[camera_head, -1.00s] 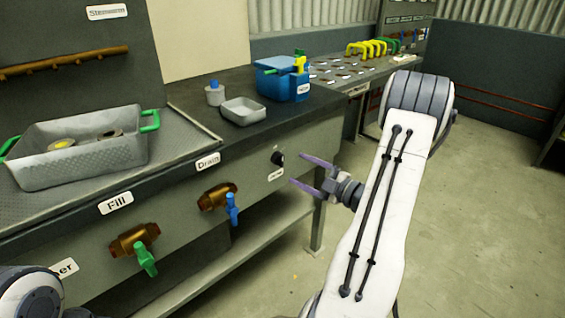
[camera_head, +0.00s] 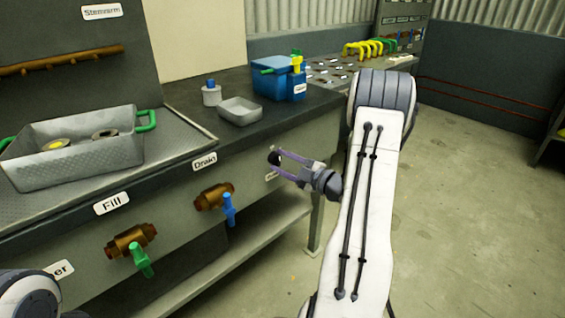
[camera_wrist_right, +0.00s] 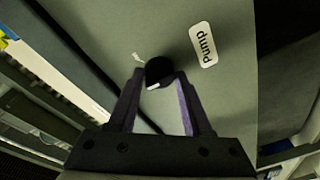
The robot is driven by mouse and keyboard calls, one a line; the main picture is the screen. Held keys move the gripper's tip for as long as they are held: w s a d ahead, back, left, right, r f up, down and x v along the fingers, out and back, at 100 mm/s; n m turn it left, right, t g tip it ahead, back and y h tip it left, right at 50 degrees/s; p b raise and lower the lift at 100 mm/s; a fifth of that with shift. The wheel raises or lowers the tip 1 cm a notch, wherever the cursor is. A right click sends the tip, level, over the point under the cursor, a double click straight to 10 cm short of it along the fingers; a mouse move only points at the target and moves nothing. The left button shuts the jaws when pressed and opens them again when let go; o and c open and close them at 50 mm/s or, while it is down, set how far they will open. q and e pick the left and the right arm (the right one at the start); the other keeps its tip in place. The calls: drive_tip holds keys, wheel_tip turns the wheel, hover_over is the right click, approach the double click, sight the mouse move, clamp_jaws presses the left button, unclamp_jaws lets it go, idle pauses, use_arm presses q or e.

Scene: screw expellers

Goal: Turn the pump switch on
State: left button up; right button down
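The pump switch is a small black round knob (camera_head: 274,158) on the grey front panel, and it shows in the right wrist view (camera_wrist_right: 159,71) with a white mark on its edge. A "Pump" label (camera_wrist_right: 204,44) sits beside it. My right gripper (camera_head: 277,163) has reached the knob. In the right wrist view its two purple fingers (camera_wrist_right: 160,78) are spread, one on each side of the knob. They look open around it; contact is not clear. Only part of my left arm shows at the lower left; its gripper is out of view.
A brown drain valve with a blue handle (camera_head: 229,210) and a fill valve with a green handle (camera_head: 141,260) stick out of the panel to the left. A grey basket (camera_head: 75,160), small tray (camera_head: 240,112) and blue container (camera_head: 275,78) stand on top. The floor at right is clear.

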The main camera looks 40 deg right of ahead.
drive_tip(key=shift+m, duration=0.4)
drive_tip(key=m+p, duration=0.3)
drive_tip(key=m, duration=0.2)
drive_tip(key=shift+m+t, duration=0.3)
drive_tip(key=shift+t, duration=0.1)
drive_tip(key=m+h+p, duration=0.1)
drive_tip(key=m+p, duration=0.1)
drive_tip(key=m, duration=0.4)
drive_tip(key=shift+t+p, duration=0.3)
drive_tip(key=shift+t, duration=0.1)
drive_tip(key=shift+f+m, duration=0.1)
drive_tip(key=shift+m, duration=0.2)
drive_tip(key=shift+c, duration=1.8)
unclamp_jaws()
drive_tip(key=shift+d, duration=0.1)
drive_tip(key=shift+s, duration=0.15)
